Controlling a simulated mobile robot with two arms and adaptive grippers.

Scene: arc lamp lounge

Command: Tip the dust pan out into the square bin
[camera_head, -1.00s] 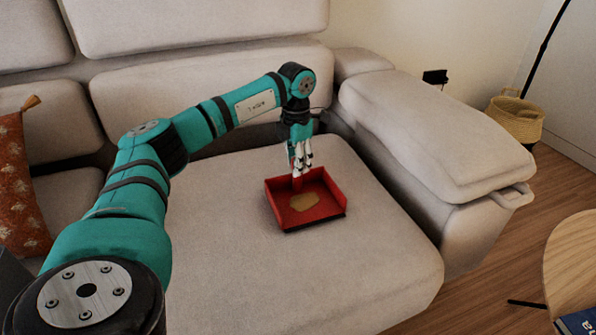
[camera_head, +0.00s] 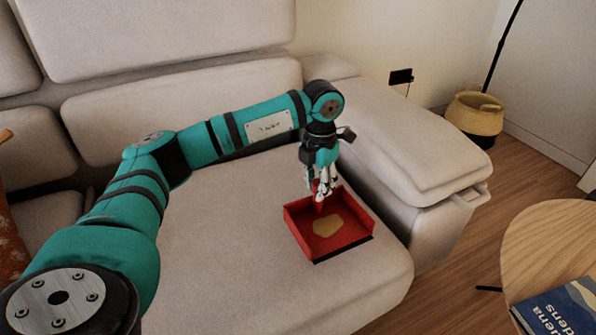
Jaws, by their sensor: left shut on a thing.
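The red dust pan (camera_head: 347,243) is level at the sofa seat, open edge toward the front right, with a flat tan patch of dust (camera_head: 328,226) in it. I cannot tell whether it touches the cushion. My left gripper (camera_head: 321,192) points down at the back of the pan and is shut on its red handle, which the fingers partly hide. The square bin is not in view. My right gripper is not in view.
The beige sofa seat (camera_head: 230,250) lies under the pan, with the armrest (camera_head: 415,150) to its right. A round wooden table (camera_head: 540,240) with a blue book (camera_head: 560,308) stands at the right. A woven basket (camera_head: 474,113) is on the floor behind. Wood floor lies between.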

